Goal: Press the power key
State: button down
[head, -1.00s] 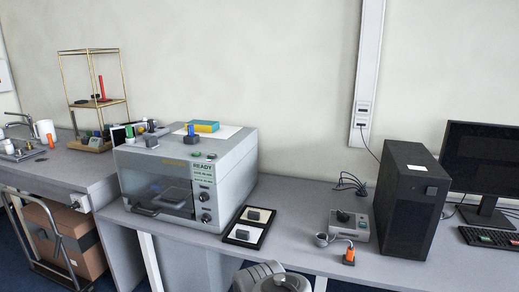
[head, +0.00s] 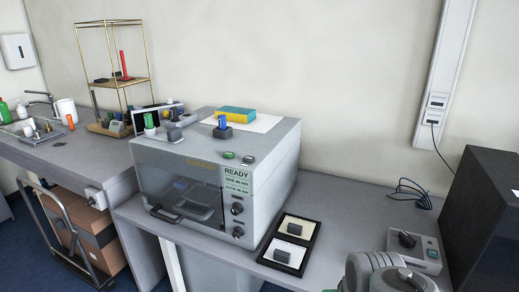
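A grey bench machine (head: 285,160) with a clear front window stands on the table in the middle of the head view. Its front panel has a small display (head: 236,181) reading READY and dark knobs below it. On its top front edge are a green button (head: 229,155) and a dark button (head: 248,160) with a light surround. No label marking the power key can be read. A grey part of my arm (head: 382,276) shows at the bottom edge. My gripper's fingers are not in view.
A black-framed tray (head: 263,254) with grey blocks lies right of the machine. A small control box (head: 427,244) and a black computer tower (head: 487,222) stand further right. A wire frame rack (head: 148,62) and a sink (head: 27,138) are at left. A cart (head: 68,240) holds boxes.

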aim_at(248, 159)
jog(key=u, duration=0.35)
jog(key=i, duration=0.7)
jog(key=u, duration=0.85)
jog(key=i, duration=0.35)
jog(key=u, duration=0.4)
